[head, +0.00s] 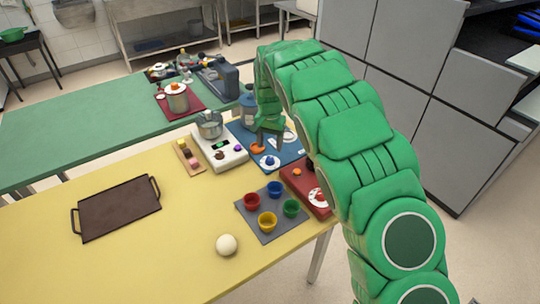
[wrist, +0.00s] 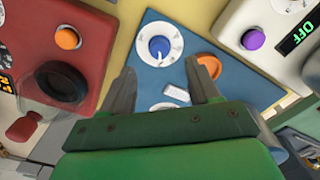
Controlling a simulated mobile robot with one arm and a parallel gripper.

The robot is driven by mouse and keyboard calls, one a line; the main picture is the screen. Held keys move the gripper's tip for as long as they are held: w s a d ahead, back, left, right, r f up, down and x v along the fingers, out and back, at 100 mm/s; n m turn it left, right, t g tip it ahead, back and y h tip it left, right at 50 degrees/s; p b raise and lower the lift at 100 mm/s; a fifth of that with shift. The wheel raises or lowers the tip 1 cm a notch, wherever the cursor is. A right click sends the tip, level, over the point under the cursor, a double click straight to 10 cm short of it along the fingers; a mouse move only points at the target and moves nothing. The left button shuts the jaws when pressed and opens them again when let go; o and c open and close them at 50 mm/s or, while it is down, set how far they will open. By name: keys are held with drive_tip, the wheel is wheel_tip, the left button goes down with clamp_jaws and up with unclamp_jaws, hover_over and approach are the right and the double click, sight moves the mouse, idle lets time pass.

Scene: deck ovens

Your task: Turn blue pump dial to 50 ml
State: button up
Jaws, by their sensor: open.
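The blue pump (wrist: 150,75) shows as a blue panel in the middle of the wrist view and partly behind my gripper in the head view (head: 291,157). Its dial, a blue knob (wrist: 159,47) on a white round scale, sits near the panel's edge; it also shows in the head view (head: 269,161). The scale marks are too small to read. My gripper (wrist: 160,72) is open and empty over the panel, its fingertips on either side of the dial and short of it in the picture. An orange knob (wrist: 208,66) is beside the right finger.
A red unit (wrist: 95,25) with an orange knob is at left. A white scale (wrist: 285,60) with a purple knob and a green OFF display is at right. Several coloured cups stand on a grey mat (head: 265,236). A brown tray (head: 117,207) and white ball (head: 227,245) lie on the yellow table.

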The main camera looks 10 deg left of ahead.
sight(270, 158)
wheel_tip(270, 158, down, 6)
drive_tip(key=shift+f, duration=0.2)
drive_tip(key=c, duration=1)
drive_tip(key=shift+n, duration=0.6)
drive_tip(key=o, duration=1)
